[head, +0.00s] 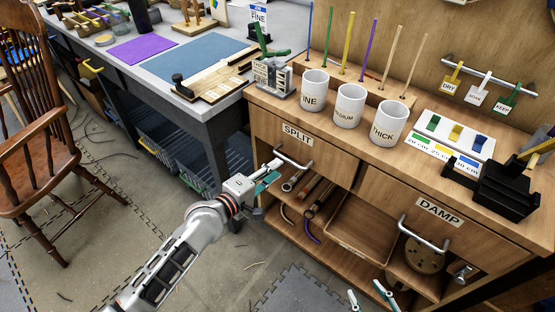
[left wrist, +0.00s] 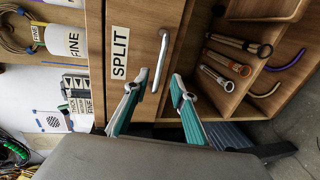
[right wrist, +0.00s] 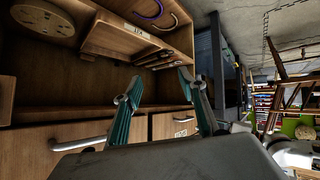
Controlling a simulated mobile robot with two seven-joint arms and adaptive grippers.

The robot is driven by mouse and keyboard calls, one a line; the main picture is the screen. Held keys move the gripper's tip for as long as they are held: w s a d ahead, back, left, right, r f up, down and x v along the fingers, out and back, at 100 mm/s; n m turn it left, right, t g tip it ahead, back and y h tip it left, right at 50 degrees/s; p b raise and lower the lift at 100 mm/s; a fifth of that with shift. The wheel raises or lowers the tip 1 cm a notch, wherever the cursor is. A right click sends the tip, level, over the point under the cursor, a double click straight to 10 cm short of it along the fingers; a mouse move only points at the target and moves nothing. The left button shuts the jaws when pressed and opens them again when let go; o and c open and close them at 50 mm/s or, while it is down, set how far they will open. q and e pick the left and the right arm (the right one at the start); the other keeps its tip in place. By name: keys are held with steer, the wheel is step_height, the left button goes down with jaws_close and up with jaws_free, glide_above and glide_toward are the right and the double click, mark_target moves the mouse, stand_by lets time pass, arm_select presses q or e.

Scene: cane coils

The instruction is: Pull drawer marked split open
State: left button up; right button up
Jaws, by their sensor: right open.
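The drawer marked SPLIT (head: 330,164) is a wooden front under the bench top, flush with the frame, with a silver bar handle (head: 294,160). Its label (left wrist: 119,53) and handle (left wrist: 163,55) show sideways in the left wrist view. My left gripper (head: 272,170) is at the handle's left end. Its fingers (left wrist: 157,88) are apart, with the handle's near end between them in that view; contact cannot be told. My right gripper (head: 369,292) is open and empty, low in front of the cabinet; its spread fingers show in the right wrist view (right wrist: 158,90).
The DAMP drawer (head: 450,215) with its own bar handle is at the right, shut. Open shelves (head: 345,232) with rods lie below. Cups (head: 349,106) stand on the bench top. A grey workbench (head: 215,118) is at the left, and a wooden chair (head: 40,140) further left.

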mark_target(287, 161)
arm_select(q)
steer(key=b+x, duration=0.2)
steer(key=x, duration=0.5)
steer(key=shift+w+d, duration=0.15)
steer(key=shift+d, duration=0.05)
jaws_close()
